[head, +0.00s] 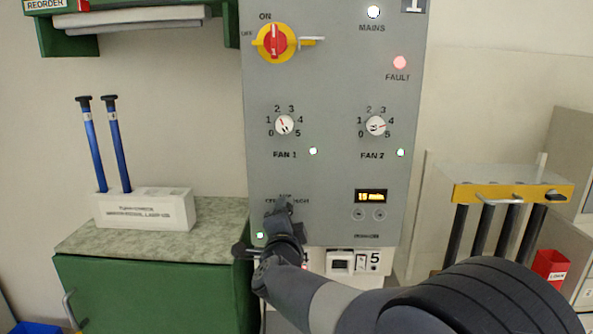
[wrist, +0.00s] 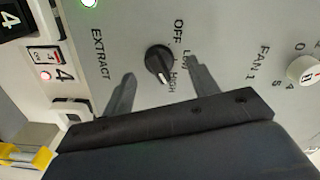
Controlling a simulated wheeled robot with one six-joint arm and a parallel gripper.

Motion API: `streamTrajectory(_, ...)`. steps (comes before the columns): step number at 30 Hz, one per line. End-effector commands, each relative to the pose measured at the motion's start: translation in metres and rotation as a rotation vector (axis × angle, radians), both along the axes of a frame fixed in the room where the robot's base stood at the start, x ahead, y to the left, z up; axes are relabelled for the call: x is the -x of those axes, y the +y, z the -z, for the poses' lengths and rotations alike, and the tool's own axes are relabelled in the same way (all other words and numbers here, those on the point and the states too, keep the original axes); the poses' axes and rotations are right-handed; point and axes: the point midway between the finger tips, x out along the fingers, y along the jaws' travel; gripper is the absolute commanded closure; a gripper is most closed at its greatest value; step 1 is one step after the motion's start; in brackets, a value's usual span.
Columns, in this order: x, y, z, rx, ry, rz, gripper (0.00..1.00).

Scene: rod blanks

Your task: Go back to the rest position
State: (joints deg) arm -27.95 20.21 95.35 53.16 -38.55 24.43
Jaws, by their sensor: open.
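My gripper (head: 284,208) is in front of the lower left of the grey control panel (head: 335,90). In the wrist view its two fingers (wrist: 161,68) are open, one on each side of a black EXTRACT knob (wrist: 158,63) marked OFF, LOW and HIGH. I see gaps between the knob and both fingers, and nothing is held. The knob's pale mark appears to point toward HIGH. In the head view the gripper hides this knob and part of its label.
A green cabinet (head: 150,290) with a white holder (head: 147,210) of blue rods (head: 94,145) stands left. A yellow-edged rack (head: 510,193) of dark rods stands right. A red-and-yellow switch (head: 275,43) and fan dials (head: 284,125) are above my gripper. A green shelf (head: 140,35) hangs upper left.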

Motion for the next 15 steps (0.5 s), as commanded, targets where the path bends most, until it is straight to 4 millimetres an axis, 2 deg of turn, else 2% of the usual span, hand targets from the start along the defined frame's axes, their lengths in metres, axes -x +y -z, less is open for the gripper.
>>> streamTrajectory(1, -0.0001, 0.0003, -0.0052, 0.038, 0.004, 0.0, 0.44)
streamTrajectory(15, 0.0, 0.0013, -0.0064, 0.374, 0.015, -0.001, 0.44)
